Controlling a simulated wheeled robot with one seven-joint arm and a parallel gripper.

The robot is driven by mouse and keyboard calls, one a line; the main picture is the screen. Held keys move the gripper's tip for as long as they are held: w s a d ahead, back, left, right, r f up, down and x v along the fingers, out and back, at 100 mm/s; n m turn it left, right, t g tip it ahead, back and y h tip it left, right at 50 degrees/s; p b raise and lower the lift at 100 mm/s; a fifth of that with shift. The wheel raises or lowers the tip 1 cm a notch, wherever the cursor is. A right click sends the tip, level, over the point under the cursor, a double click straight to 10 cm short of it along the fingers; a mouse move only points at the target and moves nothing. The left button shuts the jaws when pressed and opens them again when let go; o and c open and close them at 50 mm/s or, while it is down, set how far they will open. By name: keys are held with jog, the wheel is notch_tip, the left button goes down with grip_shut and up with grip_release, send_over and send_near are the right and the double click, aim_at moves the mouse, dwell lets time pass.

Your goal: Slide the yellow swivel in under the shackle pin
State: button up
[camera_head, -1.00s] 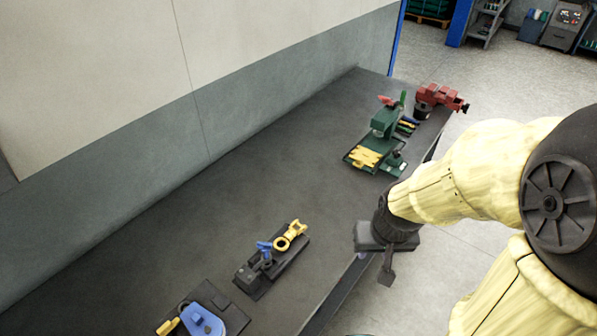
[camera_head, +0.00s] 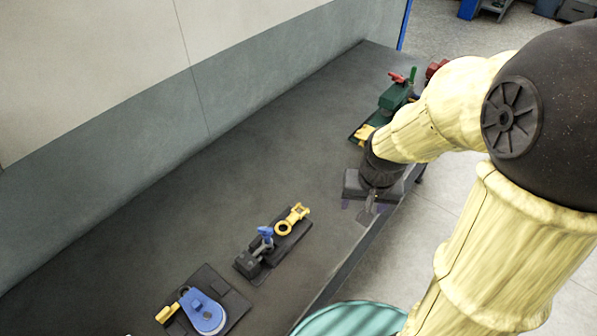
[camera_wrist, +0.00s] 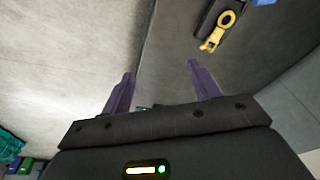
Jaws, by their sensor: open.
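The yellow swivel (camera_head: 291,219), with a ring at one end, lies on a dark base plate (camera_head: 298,238) on the bench. It also shows at the top of the wrist view (camera_wrist: 218,31). At the plate's other end is a grey block (camera_head: 249,262) with a blue part (camera_head: 265,233) above it, apparently the shackle. The pin cannot be made out clearly. My gripper (camera_head: 368,208) is over the bench's front edge, right of the swivel and apart from it. In the wrist view its two purple fingers (camera_wrist: 161,82) are spread with nothing between them.
A blue round device (camera_head: 204,313) with a yellow part sits on a dark plate at the lower left. A green machine (camera_head: 393,96) and a red vise (camera_head: 437,69) stand at the far end, partly behind my arm. The bench top (camera_head: 250,150) between is clear. A teal round object (camera_head: 350,318) is below the front edge.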

jog(key=w+a+f+m+g+b, duration=0.1)
jog(key=w+a+f+m+b, duration=0.15)
jog(key=w+a, duration=0.55)
jog(key=m+g, duration=0.1)
jog(key=m, duration=0.3)
send_over(297, 212)
jog(key=f, duration=0.3)
jog(key=shift+w+d+f, duration=0.15)
jog(key=shift+w+d, duration=0.05)
notch_tip(297, 212, down, 17)
jog(key=p, duration=0.4)
jog(key=shift+f, duration=0.2)
jog(key=shift+c, duration=0.2)
jog(key=shift+a, duration=0.1)
grip_shut()
jog(key=shift+s, duration=0.1)
